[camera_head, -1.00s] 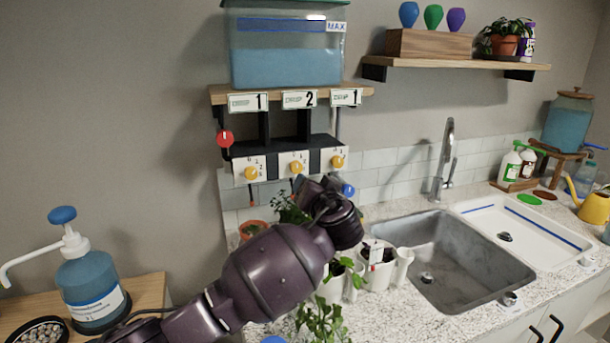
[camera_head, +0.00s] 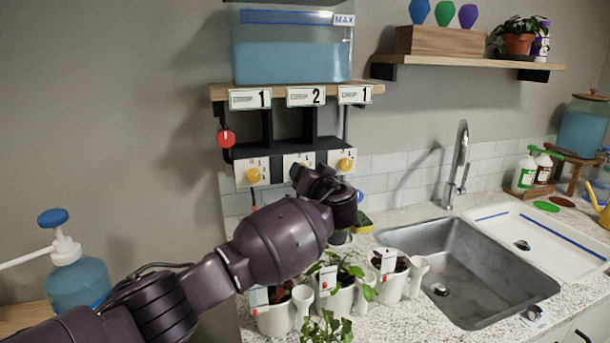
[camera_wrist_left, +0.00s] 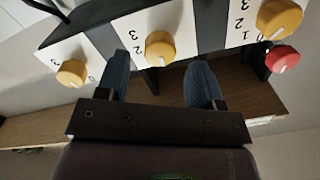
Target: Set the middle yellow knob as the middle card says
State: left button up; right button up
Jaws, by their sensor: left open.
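The middle card (camera_head: 305,97) under the shelf reads 2 in the head view. The middle yellow knob (camera_wrist_left: 159,48) shows in the upside-down wrist view on its white numbered plate, with a pale pointer line on its face. In the head view my left gripper (camera_head: 300,174) hides this knob and covers part of its plate. In the wrist view my left gripper (camera_wrist_left: 160,60) is open, its two blue fingers on either side of the knob in the picture. I cannot tell whether they touch it. My right gripper is out of view.
Yellow knobs sit on both sides, the left one (camera_head: 253,175) and the right one (camera_head: 345,164). A red knob (camera_head: 226,138) hangs at the left bracket. A water tank (camera_head: 292,55) stands above. Potted plants (camera_head: 340,285) stand on the counter below.

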pick_arm(q)
jog(key=shift+x, duration=1.1)
jog(key=shift+c, duration=0.2)
jog(key=c, duration=0.9)
